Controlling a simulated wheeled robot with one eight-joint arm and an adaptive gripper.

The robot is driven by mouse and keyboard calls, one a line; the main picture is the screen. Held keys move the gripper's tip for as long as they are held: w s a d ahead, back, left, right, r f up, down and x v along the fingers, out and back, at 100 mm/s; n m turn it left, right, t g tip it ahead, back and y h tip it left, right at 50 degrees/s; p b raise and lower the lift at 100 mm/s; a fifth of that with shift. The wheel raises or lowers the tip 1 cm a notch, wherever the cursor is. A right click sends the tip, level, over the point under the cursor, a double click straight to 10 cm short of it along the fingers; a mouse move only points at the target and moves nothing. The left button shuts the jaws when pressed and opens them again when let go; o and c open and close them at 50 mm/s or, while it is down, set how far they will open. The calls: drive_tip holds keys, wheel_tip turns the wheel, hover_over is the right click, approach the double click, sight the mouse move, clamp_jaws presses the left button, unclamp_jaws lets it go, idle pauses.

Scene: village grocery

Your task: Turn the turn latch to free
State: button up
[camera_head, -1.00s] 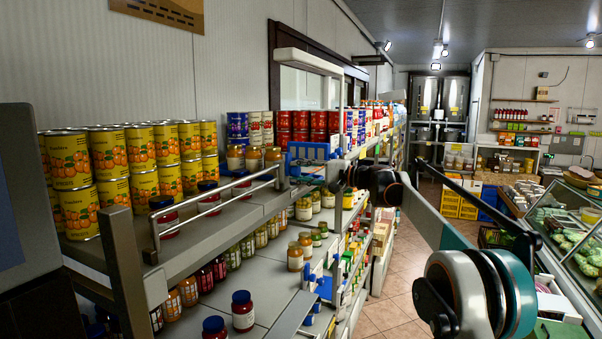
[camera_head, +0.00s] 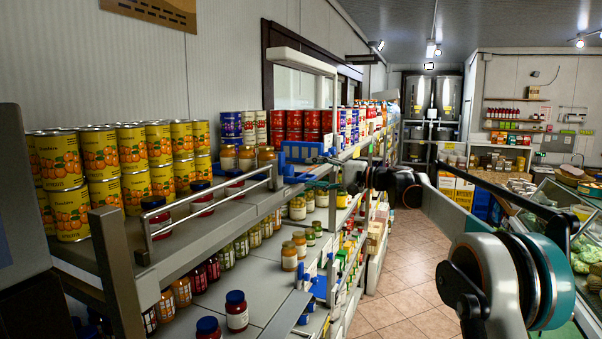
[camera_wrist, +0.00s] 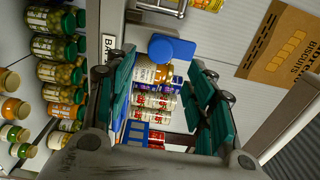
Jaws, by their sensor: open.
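My gripper (camera_wrist: 160,66) has two teal-padded fingers standing apart, one on each side of the latch in the picture. Nothing is held between them. I cannot tell whether they touch the latch. In the head view, a blue fitting (camera_head: 300,153) sits by the end of the metal shelf rail, and my gripper is small and hard to make out beside it. A second blue fitting (camera_head: 318,288) is lower down.
Yellow cans (camera_head: 100,160) and jars (camera_head: 237,311) crowd the shelves on the left. A metal guard rail (camera_head: 210,197) runs along the upper shelf edge. Green-lidded jars (camera_wrist: 60,75) stand left of my fingers. The tiled aisle floor (camera_head: 400,260) is clear.

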drive_tip(key=v, duration=0.5)
drive_tip(key=s+d+f+n+h+b, duration=0.15)
drive_tip(key=s+f+h+b, duration=0.65)
drive_tip(key=s+f+b, duration=1.35)
drive_tip(key=s+d+f+n+h+b, duration=0.1)
drive_tip(key=s+d+f+h+b, duration=0.2)
drive_tip(key=s+f, duration=0.7)
drive_tip(key=s+d+f+h+b, duration=0.3)
drive_tip(key=s+d+f+b, duration=0.3)
drive_tip(key=s+f, duration=0.5)
drive_tip(key=s+d+f+n+t+h+b, duration=0.1)
drive_tip(key=s+d+f+h+b, duration=0.2)
drive_tip(key=s+f, duration=0.7)
wheel_tip(320, 180, down, 8)
drive_tip(key=shift+s+d+r+n+b, duration=0.1)
drive_tip(key=shift+s+d+n+b, duration=0.3)
drive_tip(key=shift+d+b, duration=0.7)
